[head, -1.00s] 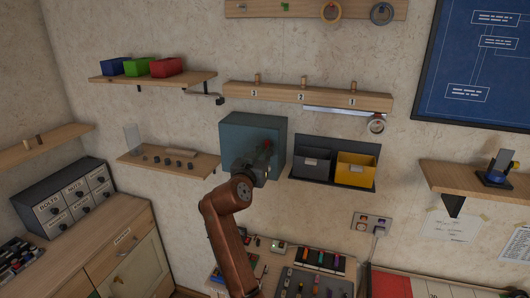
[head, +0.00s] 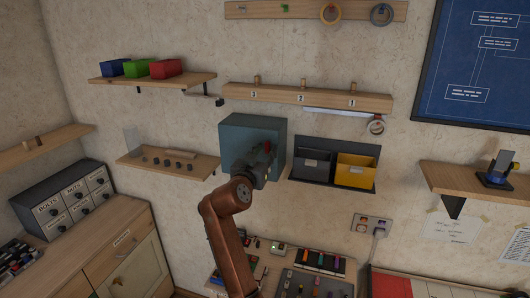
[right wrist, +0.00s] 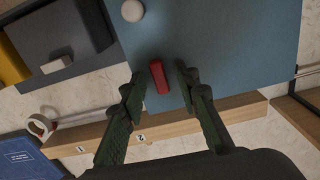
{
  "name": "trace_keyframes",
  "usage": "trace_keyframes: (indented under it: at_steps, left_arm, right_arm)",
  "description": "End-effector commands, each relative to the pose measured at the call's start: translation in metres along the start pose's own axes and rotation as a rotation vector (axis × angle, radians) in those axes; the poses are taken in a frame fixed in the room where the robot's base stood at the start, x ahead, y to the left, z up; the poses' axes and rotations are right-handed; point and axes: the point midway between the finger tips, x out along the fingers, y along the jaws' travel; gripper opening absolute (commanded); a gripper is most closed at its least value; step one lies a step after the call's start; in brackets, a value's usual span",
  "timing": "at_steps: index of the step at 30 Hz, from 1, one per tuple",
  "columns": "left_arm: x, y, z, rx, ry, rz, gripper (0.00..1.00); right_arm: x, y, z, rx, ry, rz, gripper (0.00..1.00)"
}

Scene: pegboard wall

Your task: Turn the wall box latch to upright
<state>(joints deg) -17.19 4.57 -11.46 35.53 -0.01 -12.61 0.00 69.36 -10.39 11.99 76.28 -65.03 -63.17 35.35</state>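The blue-grey wall box (head: 237,135) hangs on the wall in the middle of the head view. It fills the upper part of the right wrist view (right wrist: 225,45). Its red latch (right wrist: 158,77) shows there as a short bar, a little tilted from the picture's vertical. In the head view the latch is a small red spot, partly hidden by my gripper. My right gripper (right wrist: 159,82) is open, with one fingertip on each side of the latch. Small gaps show on both sides, and I cannot tell whether either finger touches. My left gripper is in no view.
A rack with a grey bin (head: 311,166) and a yellow bin (head: 356,170) hangs just right of the box. A numbered peg rail (head: 300,96) runs above it. A small shelf (head: 165,166) is at its left. A white knob (right wrist: 132,10) is on the box face.

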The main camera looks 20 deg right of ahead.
Motion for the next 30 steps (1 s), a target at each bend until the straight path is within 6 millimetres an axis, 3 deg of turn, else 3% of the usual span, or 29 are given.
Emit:
trace_keyframes:
  at_steps: [8,22,30]
  left_arm:
    - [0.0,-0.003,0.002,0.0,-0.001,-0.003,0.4]
    - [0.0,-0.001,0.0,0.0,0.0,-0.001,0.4]
    - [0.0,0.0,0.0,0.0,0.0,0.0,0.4]
  right_arm:
    - [-0.006,-0.001,-0.001,0.001,0.002,-0.001,0.29]
    - [-0.093,-0.001,0.0,0.002,0.0,-0.002,0.29]
    - [-0.119,0.0,0.0,0.0,0.001,-0.001,0.29]
